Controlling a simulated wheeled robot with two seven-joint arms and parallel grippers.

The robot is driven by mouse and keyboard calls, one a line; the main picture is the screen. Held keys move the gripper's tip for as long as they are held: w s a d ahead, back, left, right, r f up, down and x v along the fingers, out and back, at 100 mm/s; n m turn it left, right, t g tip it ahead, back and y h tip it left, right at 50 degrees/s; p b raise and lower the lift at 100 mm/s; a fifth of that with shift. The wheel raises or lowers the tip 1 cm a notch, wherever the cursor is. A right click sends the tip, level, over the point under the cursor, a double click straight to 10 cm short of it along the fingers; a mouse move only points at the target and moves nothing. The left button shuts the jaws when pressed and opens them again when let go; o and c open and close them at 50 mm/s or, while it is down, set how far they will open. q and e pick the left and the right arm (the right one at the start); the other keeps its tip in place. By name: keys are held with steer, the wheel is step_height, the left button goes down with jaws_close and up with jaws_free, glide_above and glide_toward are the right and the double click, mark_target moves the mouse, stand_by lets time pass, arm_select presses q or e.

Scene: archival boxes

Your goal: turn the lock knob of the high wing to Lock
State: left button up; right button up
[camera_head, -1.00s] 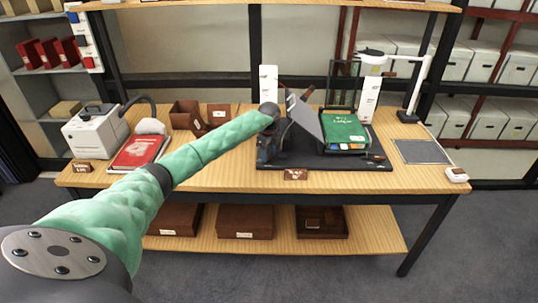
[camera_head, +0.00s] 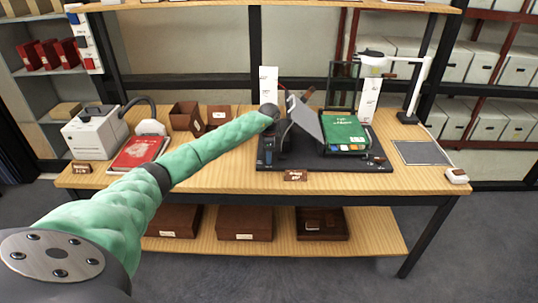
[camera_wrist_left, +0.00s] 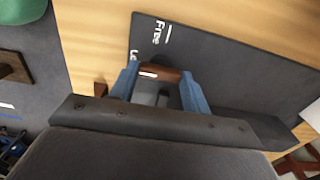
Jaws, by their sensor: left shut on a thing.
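The dark cradle base (camera_head: 345,163) stands on the table, with a grey raised wing (camera_head: 307,122) tilted up behind my wrist. My left gripper (camera_head: 268,155) reaches down at the base's left end. In the left wrist view its blue fingers (camera_wrist_left: 161,78) are shut on a brown lock knob (camera_wrist_left: 162,72), one on each end. A short white mark shows on the knob's left part. The "Free" label (camera_wrist_left: 158,32) is printed beyond the knob; a second label, starting with "L", is mostly hidden by the left finger. My right gripper is out of view.
A green book (camera_head: 346,130) lies on the cradle's right side. A red book (camera_head: 138,153) and a grey machine (camera_head: 95,132) stand at the left. A lamp (camera_head: 412,90) and a dark mat (camera_head: 422,152) are at the right.

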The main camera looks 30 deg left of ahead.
arm_select(q)
steer(key=shift+r, duration=0.1)
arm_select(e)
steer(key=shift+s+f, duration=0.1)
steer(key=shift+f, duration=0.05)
arm_select(q)
steer(key=o, duration=1)
steer(key=shift+r, duration=0.15)
step_height(320, 180, up, 7)
steer(key=b, duration=0.2)
steer(key=shift+r+b, duration=0.15)
steer(key=shift+b, duration=0.15)
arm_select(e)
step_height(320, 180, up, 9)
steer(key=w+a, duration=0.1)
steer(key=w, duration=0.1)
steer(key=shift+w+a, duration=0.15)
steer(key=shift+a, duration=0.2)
